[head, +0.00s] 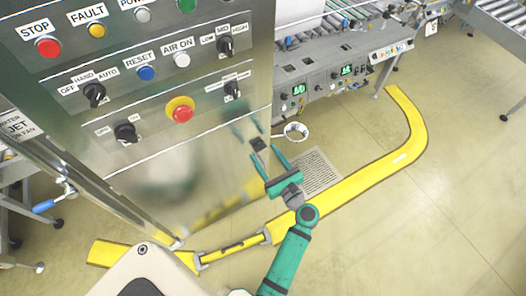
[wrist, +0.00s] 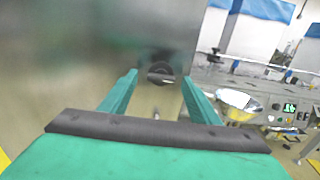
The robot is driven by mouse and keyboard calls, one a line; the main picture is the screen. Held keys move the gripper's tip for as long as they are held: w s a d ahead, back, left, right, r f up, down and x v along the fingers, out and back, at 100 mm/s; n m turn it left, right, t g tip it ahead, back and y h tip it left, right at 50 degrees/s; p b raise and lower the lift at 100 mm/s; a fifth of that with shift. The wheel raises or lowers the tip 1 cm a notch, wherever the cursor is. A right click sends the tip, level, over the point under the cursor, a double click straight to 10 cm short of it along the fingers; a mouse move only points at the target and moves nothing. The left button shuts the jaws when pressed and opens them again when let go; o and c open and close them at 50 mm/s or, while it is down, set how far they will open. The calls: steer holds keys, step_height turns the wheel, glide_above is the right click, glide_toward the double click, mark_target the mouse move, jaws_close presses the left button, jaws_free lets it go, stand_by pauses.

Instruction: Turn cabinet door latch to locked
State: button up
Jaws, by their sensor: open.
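The cabinet door (head: 185,178) is shiny bare metal below the switch panel. A small dark latch (head: 258,144) sits near its right edge. In the wrist view the latch (wrist: 161,70) looks like a dark round disc with a pale, nearly level bar across it. My gripper (head: 262,150) points at the door with its green fingers apart. In the wrist view the fingertips (wrist: 158,77) stand to the left and right of the latch, with a clear gap between them. I cannot tell how far they are from the door or whether they touch the latch.
Above the door is a panel of labelled knobs and buttons, including a red emergency button (head: 181,110). A yellow floor guard rail (head: 375,165) curves around the right. A white bowl-like part (head: 295,131) and a grey machine (head: 325,85) stand right of the cabinet.

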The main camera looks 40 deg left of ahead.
mark_target(260, 147)
steer(key=shift+x, duration=1.1)
steer(key=shift+w, duration=0.1)
steer(key=c, duration=1.1)
steer(key=shift+o, duration=0.2)
